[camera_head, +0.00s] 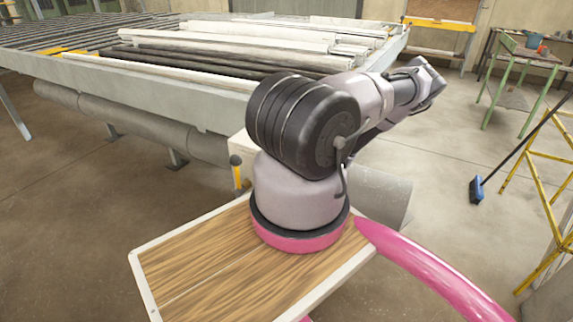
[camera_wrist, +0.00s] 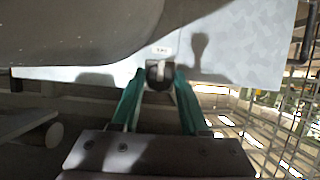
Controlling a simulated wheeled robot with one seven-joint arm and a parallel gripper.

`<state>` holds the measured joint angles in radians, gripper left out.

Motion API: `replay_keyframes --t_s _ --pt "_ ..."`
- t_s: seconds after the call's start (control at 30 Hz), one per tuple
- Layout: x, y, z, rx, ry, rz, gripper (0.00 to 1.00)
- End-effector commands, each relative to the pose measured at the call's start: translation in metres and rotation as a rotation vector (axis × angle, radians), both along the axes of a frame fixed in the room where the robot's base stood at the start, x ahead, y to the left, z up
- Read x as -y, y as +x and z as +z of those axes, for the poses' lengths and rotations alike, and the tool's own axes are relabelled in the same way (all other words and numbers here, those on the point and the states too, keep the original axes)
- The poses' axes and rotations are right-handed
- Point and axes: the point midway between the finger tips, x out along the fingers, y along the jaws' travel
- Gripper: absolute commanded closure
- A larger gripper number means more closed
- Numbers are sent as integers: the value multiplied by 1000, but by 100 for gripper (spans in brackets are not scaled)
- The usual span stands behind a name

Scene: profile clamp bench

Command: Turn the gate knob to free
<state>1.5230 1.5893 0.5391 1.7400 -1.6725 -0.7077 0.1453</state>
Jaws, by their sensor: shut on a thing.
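The gate knob (camera_wrist: 159,75) is a small dark round piece on a pale grey panel (camera_wrist: 235,45), below a small white label (camera_wrist: 161,50) too blurred to read. My gripper (camera_wrist: 160,80) has two green fingers, seen in the wrist view, shut on the knob with one finger on each side. Which way the knob is turned cannot be told. In the head view my arm hides the gripper and the knob.
A long grey bench (camera_head: 190,90) carries several white and dark profiles (camera_head: 230,50). A yellow post with a black top (camera_head: 238,173) stands near my arm. A blue broom (camera_head: 477,189), a yellow frame (camera_head: 540,170) and a green stand (camera_head: 520,55) are at the right. Floor between is clear.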

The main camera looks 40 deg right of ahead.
Motion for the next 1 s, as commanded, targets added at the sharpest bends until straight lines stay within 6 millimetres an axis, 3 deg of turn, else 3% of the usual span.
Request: replay_keyframes --t_s 0.37,1.0 --pt "-2 -1 0 84 -202 0 100" --pt "-5 -2 -3 316 -764 1 100"
